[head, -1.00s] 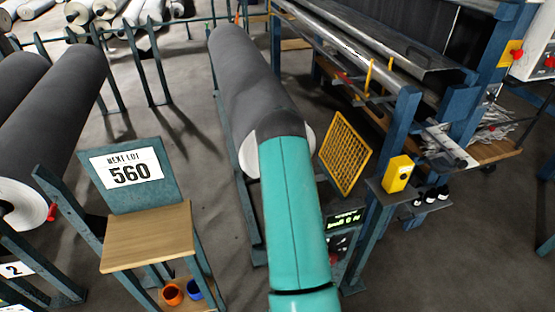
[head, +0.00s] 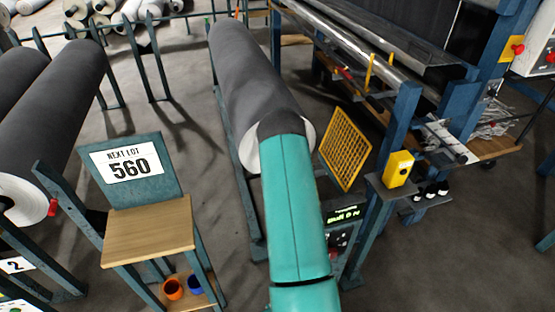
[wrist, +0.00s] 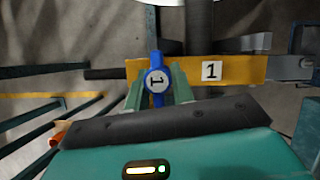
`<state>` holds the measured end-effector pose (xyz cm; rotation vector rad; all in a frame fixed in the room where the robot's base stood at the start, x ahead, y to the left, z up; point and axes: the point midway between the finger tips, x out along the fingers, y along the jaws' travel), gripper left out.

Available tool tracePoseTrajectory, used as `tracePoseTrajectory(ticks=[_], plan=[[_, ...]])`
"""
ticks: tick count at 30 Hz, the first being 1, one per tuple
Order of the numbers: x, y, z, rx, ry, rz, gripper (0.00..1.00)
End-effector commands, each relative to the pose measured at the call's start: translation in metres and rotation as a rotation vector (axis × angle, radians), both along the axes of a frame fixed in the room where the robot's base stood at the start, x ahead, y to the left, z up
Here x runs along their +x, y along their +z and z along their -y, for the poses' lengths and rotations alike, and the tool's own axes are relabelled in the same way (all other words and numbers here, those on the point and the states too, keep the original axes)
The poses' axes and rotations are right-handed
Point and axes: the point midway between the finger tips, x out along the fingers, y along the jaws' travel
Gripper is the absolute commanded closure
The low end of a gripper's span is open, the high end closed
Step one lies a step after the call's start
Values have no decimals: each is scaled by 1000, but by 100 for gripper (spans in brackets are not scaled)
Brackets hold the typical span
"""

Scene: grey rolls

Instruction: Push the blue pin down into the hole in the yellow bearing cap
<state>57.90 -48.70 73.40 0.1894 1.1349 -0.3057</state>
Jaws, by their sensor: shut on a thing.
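The yellow bearing cap (wrist: 240,70), with a white label 1, lies across the picture just behind and to the right of the pin. The pin overlaps the yellow part in the picture. I cannot see the hole, or how deep the pin's lower end sits. In the head view my arm hides gripper, pin and cap.
A large grey roll (head: 250,75) lies beyond my arm. A yellow mesh guard (head: 344,149) and a yellow box (head: 397,169) on a post stand to the right. A wooden-topped stand (head: 150,230) is at left, with orange and blue cups below. Bare floor lies between.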

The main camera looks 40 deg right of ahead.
Motion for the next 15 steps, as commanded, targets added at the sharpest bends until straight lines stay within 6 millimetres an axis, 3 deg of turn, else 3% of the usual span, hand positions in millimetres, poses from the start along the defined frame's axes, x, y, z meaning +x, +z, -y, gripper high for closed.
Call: tracePoseTrajectory(ticks=[14,15], plan=[[0,-13,0,-1,-1,1,100],[0,-12,0,-1,-1,1,70]])
